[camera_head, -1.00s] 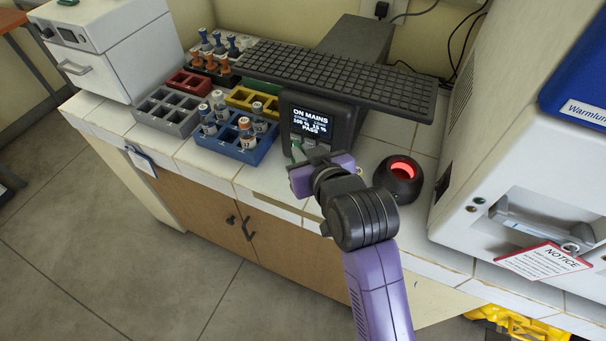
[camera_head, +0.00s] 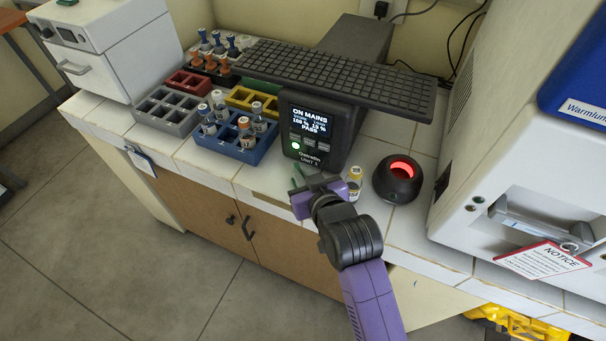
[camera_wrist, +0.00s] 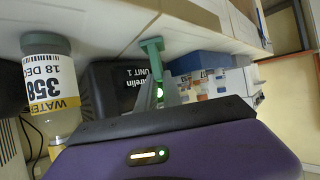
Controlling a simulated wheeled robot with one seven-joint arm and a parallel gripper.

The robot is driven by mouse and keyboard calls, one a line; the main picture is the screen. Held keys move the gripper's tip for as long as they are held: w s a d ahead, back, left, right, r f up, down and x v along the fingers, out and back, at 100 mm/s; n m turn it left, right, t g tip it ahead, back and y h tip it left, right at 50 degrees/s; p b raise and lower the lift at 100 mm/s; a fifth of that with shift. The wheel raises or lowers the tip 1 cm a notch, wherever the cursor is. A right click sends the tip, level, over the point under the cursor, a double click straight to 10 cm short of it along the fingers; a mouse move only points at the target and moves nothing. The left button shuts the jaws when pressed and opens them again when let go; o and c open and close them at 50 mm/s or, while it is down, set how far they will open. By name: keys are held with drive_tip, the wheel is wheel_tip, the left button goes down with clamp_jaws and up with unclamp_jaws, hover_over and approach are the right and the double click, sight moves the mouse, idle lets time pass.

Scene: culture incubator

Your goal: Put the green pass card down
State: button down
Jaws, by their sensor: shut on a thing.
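My gripper (camera_head: 308,182) is shut on the green pass card and is in front of the black display unit (camera_head: 318,128), near the counter's front edge. Only a small green bit of the pass card (camera_head: 297,171) shows beyond the fingers in the head view. In the wrist view the green pass card (camera_wrist: 152,46) shows as a green T-shaped end, with the fingers (camera_wrist: 160,92) around its lower part. I cannot tell whether it touches the counter.
A labelled vial (camera_head: 355,182) stands just right of my gripper, close by. A black round device with a red glow (camera_head: 398,178) is further right. The blue rack (camera_head: 236,150) with vials is to the left. Bare white tiles (camera_head: 262,182) lie between rack and gripper.

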drive_tip(key=c, duration=1.5)
unclamp_jaws()
drive_tip(key=shift+f, duration=0.1)
drive_tip(key=v, duration=1.2)
drive_tip(key=s+d+f+m+t+h, duration=0.1)
drive_tip(key=s+d+f, duration=0.2)
drive_tip(key=s+d, duration=0.4)
drive_tip(key=s+d+f+m+t+h, duration=0.1)
drive_tip(key=s+d+f+h, duration=0.1)
drive_tip(key=s+d, duration=0.55)
drive_tip(key=s+d+r+m+h, duration=0.1)
drive_tip(key=s+d+r, duration=0.1)
drive_tip(key=s, duration=0.5)
drive_tip(key=s+d+r+m+t+h, duration=0.1)
drive_tip(key=s+d+r+m, duration=0.1)
drive_tip(key=s, duration=0.6)
drive_tip(key=shift+s+r, duration=0.25)
drive_tip(key=shift+r, duration=0.65)
